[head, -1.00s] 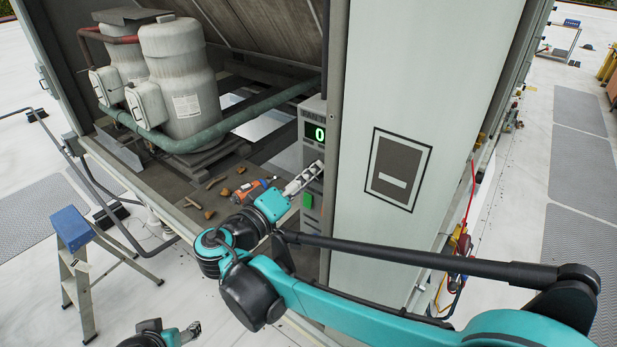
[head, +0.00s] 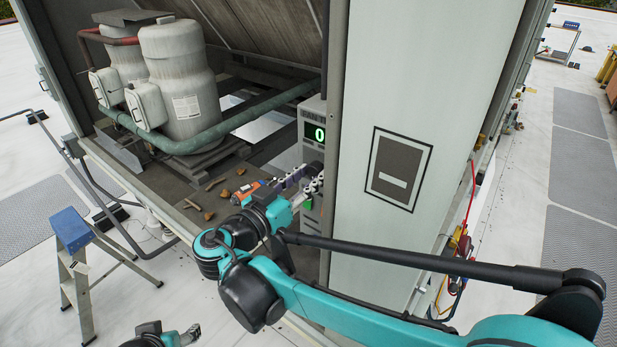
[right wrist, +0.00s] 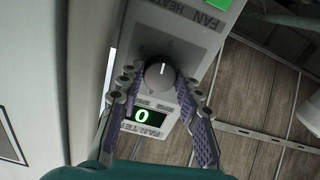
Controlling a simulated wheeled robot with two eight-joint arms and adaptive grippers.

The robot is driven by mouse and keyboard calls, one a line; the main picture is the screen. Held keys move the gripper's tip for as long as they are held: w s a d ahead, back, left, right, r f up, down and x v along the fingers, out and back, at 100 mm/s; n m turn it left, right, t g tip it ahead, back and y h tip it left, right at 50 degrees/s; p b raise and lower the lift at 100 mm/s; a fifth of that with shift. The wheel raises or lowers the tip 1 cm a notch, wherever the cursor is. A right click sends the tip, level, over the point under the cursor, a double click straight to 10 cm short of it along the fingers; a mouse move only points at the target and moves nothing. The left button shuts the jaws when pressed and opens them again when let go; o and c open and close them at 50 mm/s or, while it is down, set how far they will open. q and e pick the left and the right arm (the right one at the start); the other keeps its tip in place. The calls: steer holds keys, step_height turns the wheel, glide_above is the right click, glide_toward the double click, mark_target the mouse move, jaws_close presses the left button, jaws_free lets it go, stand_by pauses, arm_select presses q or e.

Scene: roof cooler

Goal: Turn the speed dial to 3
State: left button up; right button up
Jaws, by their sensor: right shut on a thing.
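The speed dial (right wrist: 160,73) is a dark round knob in the right wrist view. Its white mark points toward the top of that picture. My right gripper (right wrist: 159,88) has its purple-padded fingers on both sides of the dial and is shut on it. In the head view my right gripper (head: 310,184) is at the panel's front and hides the dial. The green display (head: 319,134) above it reads 0, and it also reads 0 in the right wrist view (right wrist: 145,116). My left gripper (head: 190,333) is at the bottom edge, too small to tell its jaws.
The control panel (head: 313,106) sits just left of a pale cabinet wall (head: 435,95). A stepladder (head: 76,262) stands at the lower left. A green button (right wrist: 211,4) shows beyond the dial.

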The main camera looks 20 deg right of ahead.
steer(key=shift+f+m, duration=0.1)
steer(key=shift+m, duration=0.6)
steer(key=o, duration=0.9)
steer(key=shift+a, duration=0.1)
steer(key=shift+s+a, duration=0.25)
steer(key=shift+a, duration=0.05)
steer(key=v, duration=1.1)
steer(key=shift+s, duration=0.1)
